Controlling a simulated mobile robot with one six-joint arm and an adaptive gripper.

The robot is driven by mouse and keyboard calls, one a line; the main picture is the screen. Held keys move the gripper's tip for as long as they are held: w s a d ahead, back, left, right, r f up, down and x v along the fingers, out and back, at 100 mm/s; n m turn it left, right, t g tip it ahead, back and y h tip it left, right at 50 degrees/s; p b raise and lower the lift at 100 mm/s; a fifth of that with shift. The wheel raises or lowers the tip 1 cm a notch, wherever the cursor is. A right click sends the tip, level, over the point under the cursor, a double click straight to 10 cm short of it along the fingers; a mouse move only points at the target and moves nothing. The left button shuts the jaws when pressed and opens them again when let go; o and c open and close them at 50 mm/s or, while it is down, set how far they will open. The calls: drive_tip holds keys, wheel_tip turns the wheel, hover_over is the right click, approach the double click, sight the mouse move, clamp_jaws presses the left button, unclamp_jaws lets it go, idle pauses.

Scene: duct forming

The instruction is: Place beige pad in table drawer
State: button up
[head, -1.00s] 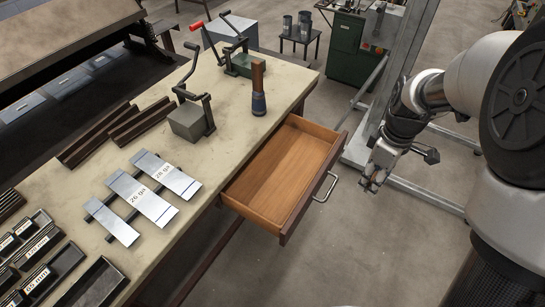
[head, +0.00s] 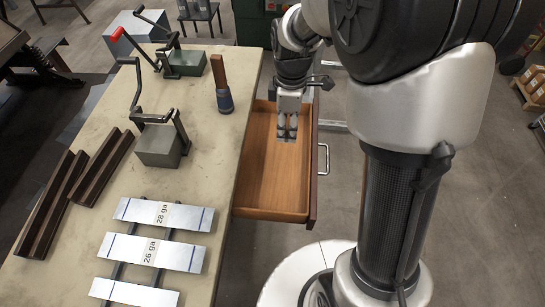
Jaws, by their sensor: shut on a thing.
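My gripper (head: 287,134) hangs pointing down over the open table drawer (head: 262,208). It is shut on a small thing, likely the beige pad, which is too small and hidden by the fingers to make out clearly. No beige pad shows elsewhere in view. The drawer is wooden, pulled out from the right side of the workbench, with a metal handle on its front. Its visible floor is bare. My gripper and wrist hide part of the drawer's far end. I cannot tell how high the fingertips are above the drawer floor.
The workbench (head: 98,120) carries sheet-metal strips (head: 150,250), dark angle bars (head: 70,185), a grey block with a crank (head: 162,147), a green crank tool (head: 185,63) and a wooden-handled tool (head: 222,90) close to the drawer side. Floor is clear in front of the drawer handle.

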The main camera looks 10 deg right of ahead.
wheel_tip(320, 180, down, 16)
drive_tip(key=shift+w+a+r+b, duration=0.1)
drive_tip(key=shift+b, duration=0.9)
drive_tip(key=shift+f, duration=0.2)
drive_tip(key=o, duration=1)
